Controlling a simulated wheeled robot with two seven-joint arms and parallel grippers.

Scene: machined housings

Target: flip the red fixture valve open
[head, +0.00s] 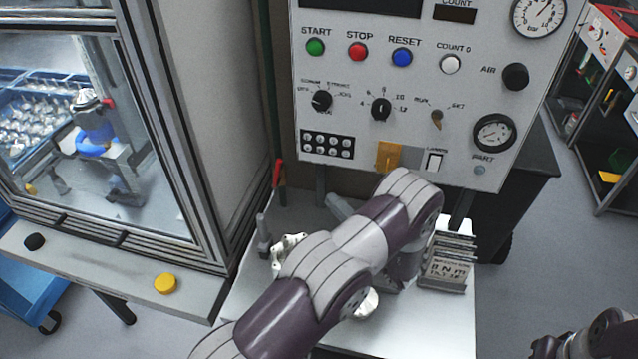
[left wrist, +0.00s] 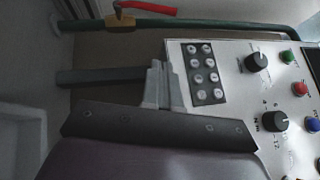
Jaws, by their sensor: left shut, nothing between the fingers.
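The red valve handle (head: 278,172) is low on the green pipe (head: 268,75), left of the control panel in the head view. In the left wrist view the red handle (left wrist: 150,9) is at the top edge, beside the pipe and roughly along it, with a brass valve body (left wrist: 119,22) at its left end. My left gripper (head: 333,201) is below the panel's lower left corner, to the right of the valve and apart from it. Its fingers (left wrist: 163,66) are together and empty. My arm hides part of the gripper in the head view. My right gripper is not in view.
The control panel (head: 400,60) rises above my left arm. A white bench (head: 240,300) below holds metal castings (head: 287,250) and a grey slotted block (head: 447,262). A glazed machine cabinet (head: 190,90) stands left of the pipe. A panel leg (left wrist: 100,76) is near my fingers.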

